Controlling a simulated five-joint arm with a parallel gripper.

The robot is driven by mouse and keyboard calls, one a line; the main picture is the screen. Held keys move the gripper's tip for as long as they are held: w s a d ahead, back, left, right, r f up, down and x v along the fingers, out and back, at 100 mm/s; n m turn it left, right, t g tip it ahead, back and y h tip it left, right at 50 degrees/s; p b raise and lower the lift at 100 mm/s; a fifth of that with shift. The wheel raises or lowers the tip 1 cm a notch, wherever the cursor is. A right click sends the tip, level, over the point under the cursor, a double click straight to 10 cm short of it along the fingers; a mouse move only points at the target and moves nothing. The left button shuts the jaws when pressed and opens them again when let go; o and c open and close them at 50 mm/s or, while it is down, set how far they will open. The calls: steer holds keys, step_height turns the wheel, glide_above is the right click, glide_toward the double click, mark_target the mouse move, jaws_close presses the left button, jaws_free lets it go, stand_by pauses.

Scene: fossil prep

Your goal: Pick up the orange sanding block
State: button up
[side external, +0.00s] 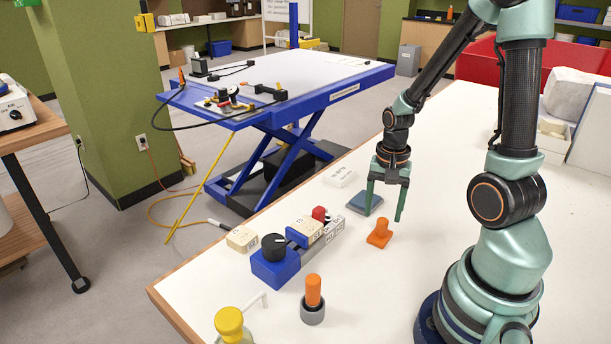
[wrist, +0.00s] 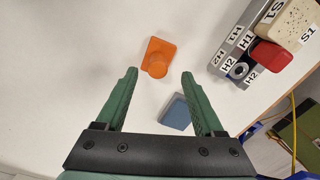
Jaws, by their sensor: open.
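The orange sanding block (side external: 379,233) lies on the white table, with a flat base and a round knob on top. In the wrist view the orange sanding block (wrist: 158,58) is ahead of the fingertips, roughly centred between them. My gripper (side external: 386,213) is open and empty, with its fingers pointing down above the table, close to the block. The gripper also shows in the wrist view (wrist: 160,74), with green fingers spread apart. No finger appears to touch the block.
A blue-grey block (side external: 364,203) lies near the gripper, behind the orange one. A grey labelled rack (side external: 322,238) with a red piece (side external: 319,213) and a blue box with a black knob (side external: 275,262) stand left. An orange-topped grey cup (side external: 313,300) is in front.

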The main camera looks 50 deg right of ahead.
mark_target(383, 220)
steer(key=shift+s+f, duration=0.2)
steer(key=shift+f, duration=2.2)
jaws_close()
